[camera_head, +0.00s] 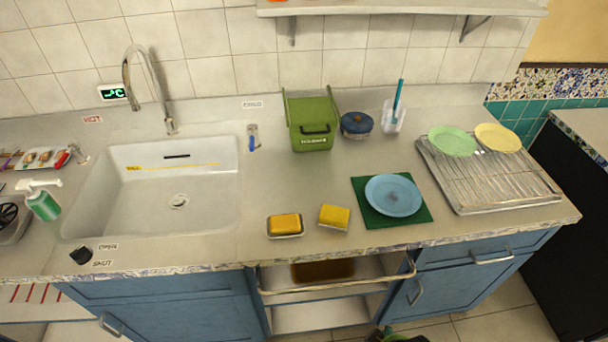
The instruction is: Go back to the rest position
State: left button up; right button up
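A white sink (130,205) with a curved metal tap (147,85) is set in the counter at the left. A blue plate (393,195) lies on a dark green mat (370,217) at the right of centre. A yellow sponge (334,216) lies on the counter left of the mat. Another yellow block (285,224) sits in a small dish beside it.
A green bin (311,125), a blue-lidded pot (356,124) and a clear cup (393,117) stand at the back. A metal rack (490,180) holds a green plate (452,141) and a yellow plate (497,137). A soap bottle (44,205) stands left.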

jog(key=s+f+g, duration=0.1)
jog(key=s+f, duration=0.2)
jog(key=f, duration=0.5)
jog(key=s+f, duration=0.3)
jog(key=f, duration=0.5)
jog(key=s+d+f+g+b, duration=0.1)
jog(key=s+d+f, duration=0.2)
jog(key=s+f, duration=0.7)
jog(key=s, duration=0.3)
jog(key=shift+f, duration=0.15)
